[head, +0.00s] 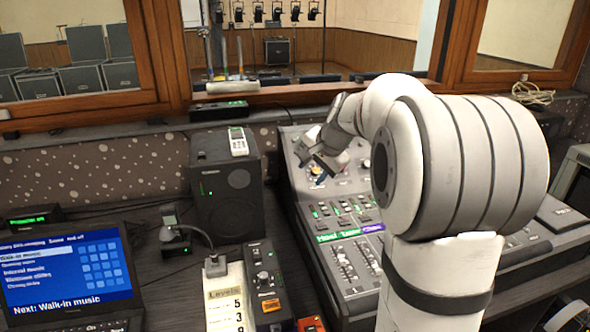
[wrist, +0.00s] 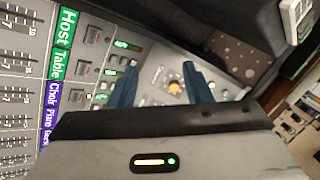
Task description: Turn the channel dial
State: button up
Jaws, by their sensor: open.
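The mixing console (head: 290,185) stands at the centre right with its sloped panel of dials, buttons and faders. My gripper (head: 315,160) is over its upper left part. In the wrist view my gripper (wrist: 160,70) has its two blue fingers apart, with nothing held between them. A round orange-yellow dial (wrist: 175,87) shows between the fingers, nearer the right one. The gap between fingertips and panel is hard to judge. The head view shows a small blue and orange spot under my gripper, partly hidden by it.
Channel labels Host (wrist: 67,27) and Table run along the console, with faders beside them. A black speaker (head: 225,190) stands left of the console, with a white handheld device (head: 238,142) on top. A laptop (head: 70,270) is at the far left. My arm hides the console's middle.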

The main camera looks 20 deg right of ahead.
aim_at(317, 170)
jog(key=w+d+f+m+t+b, duration=0.2)
jog(key=w+d+f+m, duration=0.15)
jog(key=w+d, duration=0.55)
jog(key=shift+m, duration=0.45)
jog(key=x, duration=0.5)
jog(key=a+x, duration=0.1)
jog(key=x, duration=0.2)
jog(key=shift+w+r, duration=0.25)
jog(key=shift+w, duration=0.05)
jog(key=shift+c, duration=0.2)
jog(key=c, duration=0.9)
jog(key=shift+d, duration=0.2)
grip_shut()
jog(key=shift+a, duration=0.15)
